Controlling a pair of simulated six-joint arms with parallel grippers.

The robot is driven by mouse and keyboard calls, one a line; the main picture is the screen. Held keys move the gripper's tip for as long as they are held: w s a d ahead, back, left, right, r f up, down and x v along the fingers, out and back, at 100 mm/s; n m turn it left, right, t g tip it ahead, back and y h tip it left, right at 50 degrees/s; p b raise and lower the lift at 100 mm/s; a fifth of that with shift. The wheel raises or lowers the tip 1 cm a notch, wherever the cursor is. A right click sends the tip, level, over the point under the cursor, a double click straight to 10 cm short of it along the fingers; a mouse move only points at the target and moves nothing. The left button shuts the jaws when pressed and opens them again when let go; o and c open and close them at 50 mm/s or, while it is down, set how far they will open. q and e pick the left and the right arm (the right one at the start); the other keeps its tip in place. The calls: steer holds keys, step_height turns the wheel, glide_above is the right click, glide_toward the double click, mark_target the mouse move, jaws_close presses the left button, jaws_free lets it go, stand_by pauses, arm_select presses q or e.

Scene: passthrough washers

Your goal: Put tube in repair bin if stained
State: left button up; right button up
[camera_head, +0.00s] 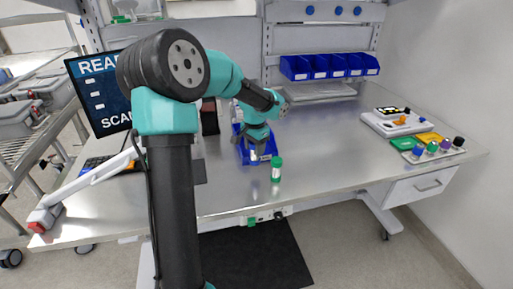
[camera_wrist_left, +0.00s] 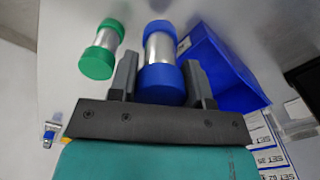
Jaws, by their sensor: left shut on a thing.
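My left gripper (camera_head: 256,151) points down over the metal bench, beside a blue bin (camera_head: 242,147). In the left wrist view it is shut on a tube with blue caps (camera_wrist_left: 159,48), one finger on each side of it. The tube's middle is pale grey and I can make out no stain on the side that shows. A tube with green caps (camera_head: 276,170) stands upright on the bench just right of the gripper; it also shows in the left wrist view (camera_wrist_left: 101,50). The blue bin (camera_wrist_left: 222,70) lies close beside the held tube there. My right gripper is not in view.
A monitor (camera_head: 98,85) stands at the left. Several blue bins (camera_head: 330,67) hang at the back. A white rack (camera_head: 395,122) and a tray of coloured items (camera_head: 428,148) sit at the right. The bench between the green-capped tube and that tray is clear.

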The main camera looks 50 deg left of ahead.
arm_select(q)
steer(key=w+a+f, duration=0.1)
steer(key=w+a, duration=0.9)
steer(key=a, duration=0.2)
steer(key=shift+w+f, duration=0.25)
steer(key=shift+w, duration=0.05)
steer(key=shift+f, duration=1.75)
steer(key=shift+f, duration=0.15)
steer(key=o, duration=1)
steer(key=shift+c, duration=0.2)
step_height(320, 180, up, 12)
